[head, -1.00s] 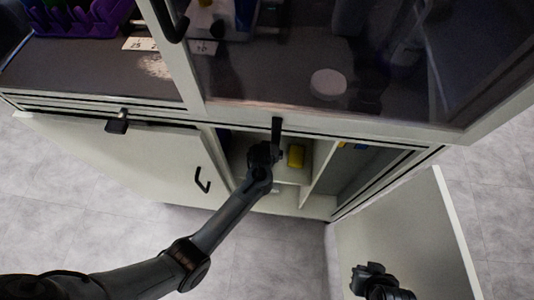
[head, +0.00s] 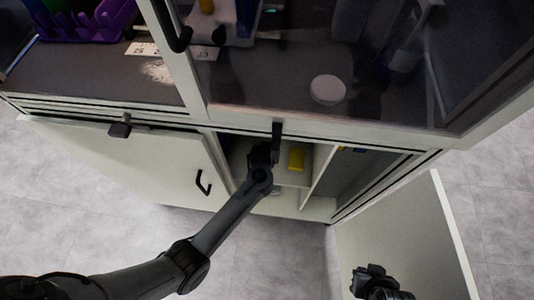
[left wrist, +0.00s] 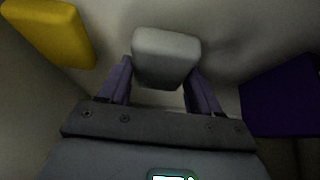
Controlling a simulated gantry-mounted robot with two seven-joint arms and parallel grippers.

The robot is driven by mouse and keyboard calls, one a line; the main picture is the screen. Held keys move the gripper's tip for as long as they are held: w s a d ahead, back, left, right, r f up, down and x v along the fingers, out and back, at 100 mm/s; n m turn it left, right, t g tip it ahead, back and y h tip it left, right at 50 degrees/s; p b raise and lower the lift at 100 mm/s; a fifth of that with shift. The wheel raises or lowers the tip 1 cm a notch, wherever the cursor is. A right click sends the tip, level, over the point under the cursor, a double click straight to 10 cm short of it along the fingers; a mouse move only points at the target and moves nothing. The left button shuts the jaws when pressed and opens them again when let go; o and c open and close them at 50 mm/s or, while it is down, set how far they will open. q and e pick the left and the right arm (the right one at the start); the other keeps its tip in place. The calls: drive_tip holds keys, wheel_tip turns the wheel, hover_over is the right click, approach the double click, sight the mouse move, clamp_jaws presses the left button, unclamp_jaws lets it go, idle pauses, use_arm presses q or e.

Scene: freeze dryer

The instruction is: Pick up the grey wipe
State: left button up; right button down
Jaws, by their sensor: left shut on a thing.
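The grey wipe (left wrist: 165,57) is a pale grey block between the two purple fingers of my left gripper (left wrist: 160,80) in the left wrist view. The fingers press on its two sides and the gripper is shut on it. In the head view my left gripper (head: 262,156) reaches into the open lower cabinet (head: 283,178), and the wipe is hidden behind it. My right gripper (head: 370,278) is at the lower right, in front of the open door. Its fingers are too small and dark to read.
A yellow block (head: 297,158) stands right of my left gripper; it also shows in the left wrist view (left wrist: 52,30). A vertical divider (head: 319,178) bounds the compartment. An open cabinet door (head: 405,235) stands at right.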

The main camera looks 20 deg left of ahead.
use_arm(q)
wheel_tip(320, 180, up, 3)
drive_tip(key=shift+r+p, duration=0.1)
drive_tip(key=shift+p, duration=0.7)
drive_tip(key=s+d+r+p, duration=0.5)
drive_tip(key=s+d, duration=0.1)
drive_tip(key=d, duration=0.1)
drive_tip(key=shift+s+d+r+p, duration=0.2)
drive_tip(key=shift+d+r+p, duration=0.2)
drive_tip(key=shift+s+d+r+p, duration=0.3)
drive_tip(key=shift+s+d, duration=0.25)
drive_tip(key=shift+d, duration=0.05)
